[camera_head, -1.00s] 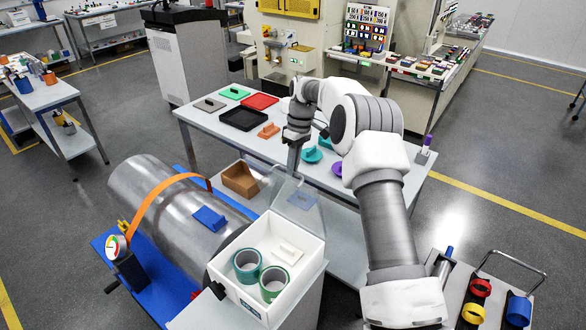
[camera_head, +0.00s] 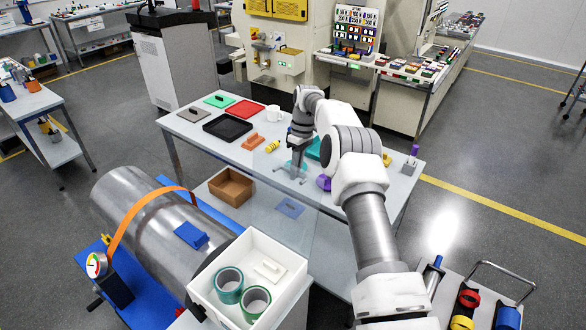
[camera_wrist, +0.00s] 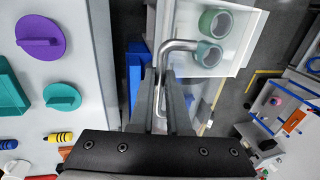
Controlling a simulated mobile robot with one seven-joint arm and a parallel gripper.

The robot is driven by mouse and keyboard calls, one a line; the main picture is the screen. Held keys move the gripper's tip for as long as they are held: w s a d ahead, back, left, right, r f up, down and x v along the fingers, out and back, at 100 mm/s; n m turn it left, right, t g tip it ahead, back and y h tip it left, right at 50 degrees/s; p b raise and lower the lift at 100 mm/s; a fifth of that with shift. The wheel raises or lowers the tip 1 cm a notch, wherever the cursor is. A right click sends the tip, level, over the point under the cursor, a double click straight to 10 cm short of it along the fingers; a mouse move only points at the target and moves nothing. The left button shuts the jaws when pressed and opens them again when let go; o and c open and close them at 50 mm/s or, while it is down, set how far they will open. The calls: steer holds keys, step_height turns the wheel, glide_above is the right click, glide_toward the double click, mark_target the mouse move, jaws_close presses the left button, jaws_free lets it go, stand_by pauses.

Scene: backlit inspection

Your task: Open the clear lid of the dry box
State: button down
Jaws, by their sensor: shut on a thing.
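The dry box (camera_head: 275,298) is a white open-topped box at the bottom middle of the head view. Two green tape rolls (camera_head: 229,286) and a small white block (camera_head: 268,270) are inside. Its clear lid stands raised on the far side, hard to see, with a blue patch (camera_head: 290,208) showing on or through it. My gripper (camera_head: 295,172) is at the lid's far edge. In the wrist view, my gripper's fingers (camera_wrist: 161,75) close on the bent metal handle (camera_wrist: 180,45); the exact contact is partly hidden. The box (camera_wrist: 240,55) lies beyond.
A table (camera_head: 185,125) behind the box carries trays, blocks, a white mug (camera_head: 274,113) and purple and teal pieces. A brown open box (camera_head: 232,186) sits below it. A large metal cylinder (camera_head: 150,230) with an orange strap lies left of the box.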

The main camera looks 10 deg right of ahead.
steer(key=shift+w+d+f, duration=0.1)
steer(key=shift+d+f, duration=0.2)
steer(key=shift+f, duration=0.1)
steer(key=shift+d, duration=0.15)
steer(key=c, duration=0.9)
jaws_free()
steer(key=shift+w+d+f, duration=0.1)
steer(key=shift+w, duration=0.2)
steer(key=shift+r, duration=0.2)
steer(key=s+d+r+b, duration=0.1)
steer(key=s+d+r, duration=0.1)
steer(key=d+r, duration=0.1)
steer(key=s+d+r+b, duration=0.1)
steer(key=s+d+r, duration=0.1)
steer(key=d+r, duration=0.1)
steer(key=s+d+r+b, duration=0.2)
steer(key=d+r, duration=0.1)
steer(key=r, duration=0.2)
steer(key=shift+d, duration=0.4)
